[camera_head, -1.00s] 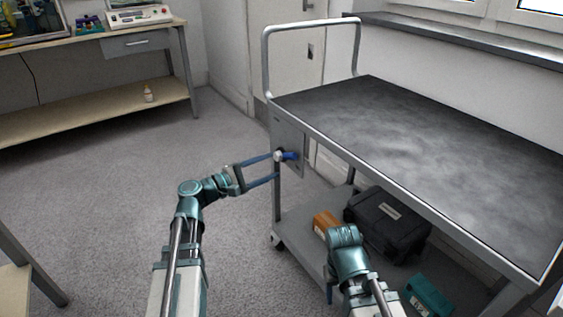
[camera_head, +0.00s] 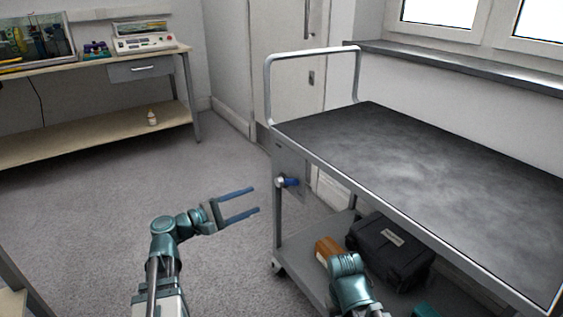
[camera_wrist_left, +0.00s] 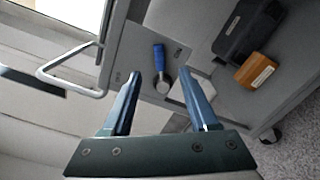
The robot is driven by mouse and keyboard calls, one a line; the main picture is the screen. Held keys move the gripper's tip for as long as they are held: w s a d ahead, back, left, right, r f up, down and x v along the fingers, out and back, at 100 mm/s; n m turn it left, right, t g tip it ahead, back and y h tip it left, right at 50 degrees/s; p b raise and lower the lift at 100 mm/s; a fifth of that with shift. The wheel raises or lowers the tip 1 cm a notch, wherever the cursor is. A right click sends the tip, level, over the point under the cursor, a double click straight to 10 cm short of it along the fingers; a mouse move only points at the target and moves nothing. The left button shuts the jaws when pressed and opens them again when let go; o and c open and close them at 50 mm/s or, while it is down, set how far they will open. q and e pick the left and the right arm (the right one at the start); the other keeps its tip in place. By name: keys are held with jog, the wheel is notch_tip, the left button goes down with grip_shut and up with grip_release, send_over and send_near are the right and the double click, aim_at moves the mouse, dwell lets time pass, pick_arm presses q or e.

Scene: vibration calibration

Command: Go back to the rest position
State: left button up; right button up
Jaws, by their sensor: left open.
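My left gripper (camera_head: 254,200) is open and empty, left of the cart's end panel and apart from it. It also shows in the left wrist view (camera_wrist_left: 163,84), with its two blue fingers spread. Between and beyond the fingers is a blue-handled lever (camera_wrist_left: 160,60) on the grey panel, also in the head view (camera_head: 289,182). My right arm (camera_head: 350,285) comes in at the bottom over the cart's lower shelf; its gripper cannot be made out.
A grey cart (camera_head: 330,165) with an empty dark top stands at the right. Its lower shelf holds a black case (camera_head: 388,252) and an orange box (camera_head: 326,249). A bench (camera_head: 90,62) with instruments stands at the back left. The floor (camera_head: 120,190) between is clear.

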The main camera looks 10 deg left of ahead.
pick_arm(q)
jog(key=s+d+f+m+g+y+p, duration=0.25)
jog(key=d+f+m+g, duration=0.25)
jog(key=d, duration=0.3)
jog(key=s+d+f+m+g+y+p, duration=0.15)
jog(key=s+d+f+m+g, duration=0.25)
jog(key=d, duration=0.4)
jog(key=s+d+f+m+g+y+p, duration=0.2)
jog(key=s+f+m+g+y+p, duration=0.25)
jog(key=s+m+y, duration=0.5)
notch_tip(320, 180, up, 38)
jog(key=s+p, duration=0.1)
jog(key=p, duration=3.7)
jog(key=shift+a+r, duration=0.2)
jog(key=shift+a, duration=0.25)
jog(key=shift+s+t+y, duration=0.1)
jog(key=shift+t+y, duration=0.15)
